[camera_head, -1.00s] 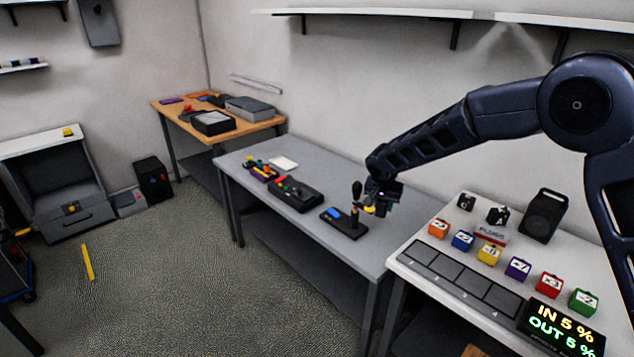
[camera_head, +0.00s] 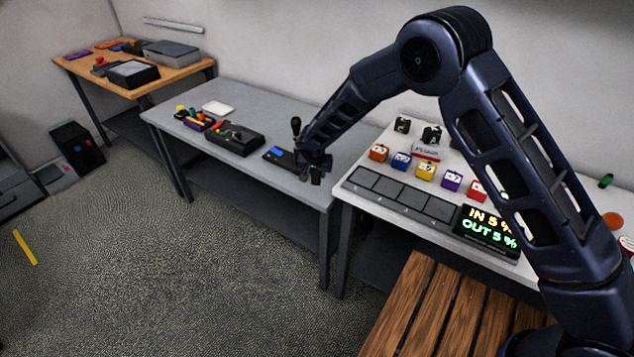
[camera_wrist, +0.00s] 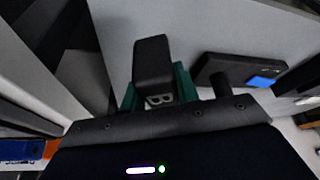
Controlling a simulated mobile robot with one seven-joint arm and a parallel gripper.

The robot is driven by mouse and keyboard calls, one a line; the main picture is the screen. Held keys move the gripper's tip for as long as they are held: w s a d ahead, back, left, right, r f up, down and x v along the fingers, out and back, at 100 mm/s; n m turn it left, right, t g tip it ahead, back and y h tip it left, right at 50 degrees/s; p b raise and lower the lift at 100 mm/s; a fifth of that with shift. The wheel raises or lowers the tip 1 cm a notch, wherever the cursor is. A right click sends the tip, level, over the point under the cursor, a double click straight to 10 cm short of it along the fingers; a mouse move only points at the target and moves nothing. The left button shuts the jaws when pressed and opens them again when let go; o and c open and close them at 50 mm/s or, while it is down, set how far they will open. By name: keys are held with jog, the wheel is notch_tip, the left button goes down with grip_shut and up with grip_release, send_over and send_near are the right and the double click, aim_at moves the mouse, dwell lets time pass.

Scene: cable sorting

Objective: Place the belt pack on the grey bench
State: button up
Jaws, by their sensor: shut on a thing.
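The belt pack (camera_wrist: 153,62) is a small dark block with a pale letter, seemingly B, on its near end. My gripper (camera_wrist: 156,92) is shut on it, with teal finger pads on either side. In the head view my gripper (camera_head: 313,172) is at the right end of the grey bench (camera_head: 265,106), near its front corner. The belt pack is mostly hidden there by my wrist. The grey bench top (camera_wrist: 205,30) lies behind the belt pack in the wrist view. I cannot tell whether the pack touches it.
A black stand with a blue patch (camera_head: 277,154) and upright knob is close beside my gripper. A black box (camera_head: 234,140), tool tray (camera_head: 196,120) and white pad (camera_head: 218,108) are farther left. The white table (camera_head: 375,205) with coloured cubes adjoins on the right.

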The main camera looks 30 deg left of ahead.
aim_at(316, 172)
jog(key=shift+f, duration=2.4)
jog(key=shift+f, duration=0.1)
jog(key=o, duration=1.1)
jog(key=v, duration=1.2)
jog(key=shift+s+d, duration=0.1)
